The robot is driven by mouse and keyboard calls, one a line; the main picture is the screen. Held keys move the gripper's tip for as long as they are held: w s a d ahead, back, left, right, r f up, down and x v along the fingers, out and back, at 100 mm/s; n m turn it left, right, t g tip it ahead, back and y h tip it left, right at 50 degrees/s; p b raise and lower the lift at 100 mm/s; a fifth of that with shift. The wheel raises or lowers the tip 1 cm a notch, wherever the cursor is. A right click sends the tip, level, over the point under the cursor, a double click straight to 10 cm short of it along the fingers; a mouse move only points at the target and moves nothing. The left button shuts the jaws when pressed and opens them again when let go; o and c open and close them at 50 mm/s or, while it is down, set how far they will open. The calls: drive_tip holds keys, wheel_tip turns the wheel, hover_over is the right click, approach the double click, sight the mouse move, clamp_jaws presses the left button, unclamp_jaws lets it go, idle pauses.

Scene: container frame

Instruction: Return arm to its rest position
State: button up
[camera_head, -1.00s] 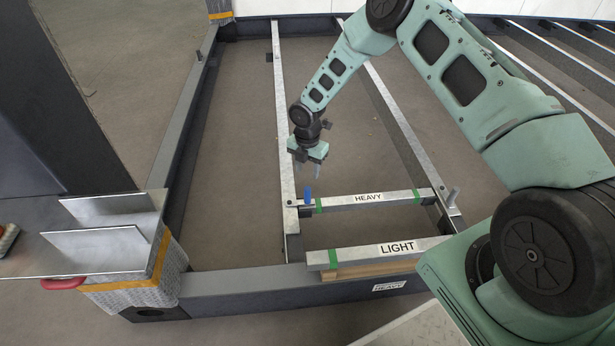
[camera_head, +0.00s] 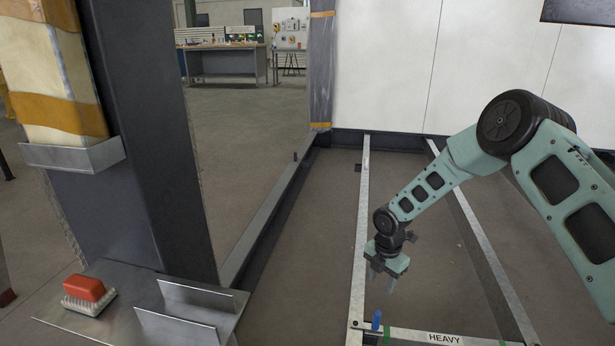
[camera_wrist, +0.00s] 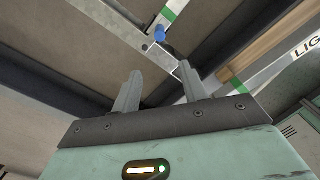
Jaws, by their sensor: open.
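My gripper (camera_head: 382,279) hangs at the end of my green arm, fingers pointing down, over the floor and rail of the container frame. In the wrist view its two fingers (camera_wrist: 160,92) are apart with nothing between them. A blue pin (camera_head: 376,320) stands at the corner where the long rail (camera_head: 359,235) meets the crossbar marked HEAVY (camera_head: 430,336). The gripper is above the pin and apart from it. The blue pin also shows in the wrist view (camera_wrist: 160,34), beyond the fingertips.
A dark post (camera_head: 150,130) rises at the left. A metal shelf (camera_head: 190,328) beside it holds a red-backed brush (camera_head: 86,290). White panels (camera_head: 390,70) close the back. A workbench (camera_head: 222,60) stands far off. The floor inside the frame is mostly clear.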

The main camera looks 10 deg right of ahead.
drive_tip(key=s+a+r+m, duration=0.4)
drive_tip(key=s+a+r, duration=0.35)
drive_tip(key=r, duration=0.25)
drive_tip(key=s+a+r+m, duration=0.4)
drive_tip(key=s+a+r, duration=0.2)
drive_tip(key=s+r, duration=0.3)
drive_tip(key=s+r+m, duration=0.5)
drive_tip(key=s, duration=0.5)
drive_tip(key=s+r+m, duration=0.4)
drive_tip(key=s+r, duration=0.1)
drive_tip(key=s, duration=0.6)
wheel_tip(320, 180, up, 32)
drive_tip(key=p, duration=3.3)
drive_tip(key=shift+w+d+y, duration=0.25)
drive_tip(key=shift+w+y, duration=0.05)
drive_tip(key=shift+w, duration=0.05)
